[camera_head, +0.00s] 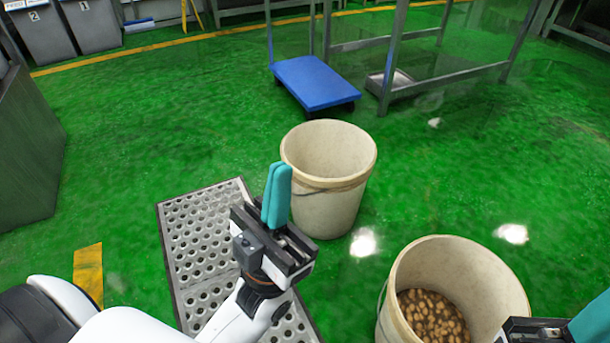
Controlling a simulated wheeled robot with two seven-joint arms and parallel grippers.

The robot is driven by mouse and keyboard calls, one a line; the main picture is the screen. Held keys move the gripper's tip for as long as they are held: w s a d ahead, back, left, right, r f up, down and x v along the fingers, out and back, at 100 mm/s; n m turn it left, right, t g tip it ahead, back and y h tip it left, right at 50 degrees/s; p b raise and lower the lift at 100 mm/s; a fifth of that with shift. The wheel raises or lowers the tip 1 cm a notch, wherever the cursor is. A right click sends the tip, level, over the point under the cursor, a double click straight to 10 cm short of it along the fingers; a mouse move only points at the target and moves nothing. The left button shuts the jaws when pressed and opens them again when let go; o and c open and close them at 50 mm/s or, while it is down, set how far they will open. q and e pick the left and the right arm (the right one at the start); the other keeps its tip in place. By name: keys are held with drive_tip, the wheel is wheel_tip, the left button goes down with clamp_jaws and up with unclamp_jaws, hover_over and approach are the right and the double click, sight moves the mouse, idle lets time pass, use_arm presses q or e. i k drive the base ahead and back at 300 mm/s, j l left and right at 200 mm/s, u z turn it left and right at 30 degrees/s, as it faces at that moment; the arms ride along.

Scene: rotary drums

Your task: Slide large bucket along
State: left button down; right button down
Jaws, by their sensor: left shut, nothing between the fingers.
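A large cream bucket (330,208) stands upright on the green floor in the middle of the head view. The part of its inside that shows looks empty. A second cream bucket (480,275) stands nearer at the lower right and holds brown, nut-like pieces (433,317). My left gripper (277,185) has its teal fingers shut with nothing between them. It is at the left side of the middle bucket; I cannot tell whether it touches. My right gripper (590,322) is partly cut off at the lower right corner, overlapping the filled bucket's right edge.
A perforated metal plate (200,240) lies on the floor left of the middle bucket. A blue trolley (313,82) and a metal frame (398,55) stand behind. Grey bins (42,35) are at the upper left. Open green floor lies to the right.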

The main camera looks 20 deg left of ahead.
sight(333, 162)
drive_tip(key=j+z, duration=0.15)
drive_tip(key=z, duration=0.2)
drive_tip(key=i+j+z, duration=0.1)
drive_tip(key=z, duration=0.25)
drive_tip(key=j+z, duration=0.55)
drive_tip(key=j, duration=0.35)
drive_tip(key=j+z, duration=0.15)
drive_tip(key=j, duration=0.35)
drive_tip(key=k+j+z, duration=0.2)
drive_tip(key=j, duration=0.35)
drive_tip(key=j+z, duration=0.2)
drive_tip(key=j, duration=0.3)
drive_tip(key=k+j, duration=0.1)
drive_tip(key=j, duration=0.35)
drive_tip(key=k+j, duration=0.1)
drive_tip(key=j, duration=0.75)
drive_tip(key=k+j, duration=0.15)
drive_tip(key=j, duration=0.3)
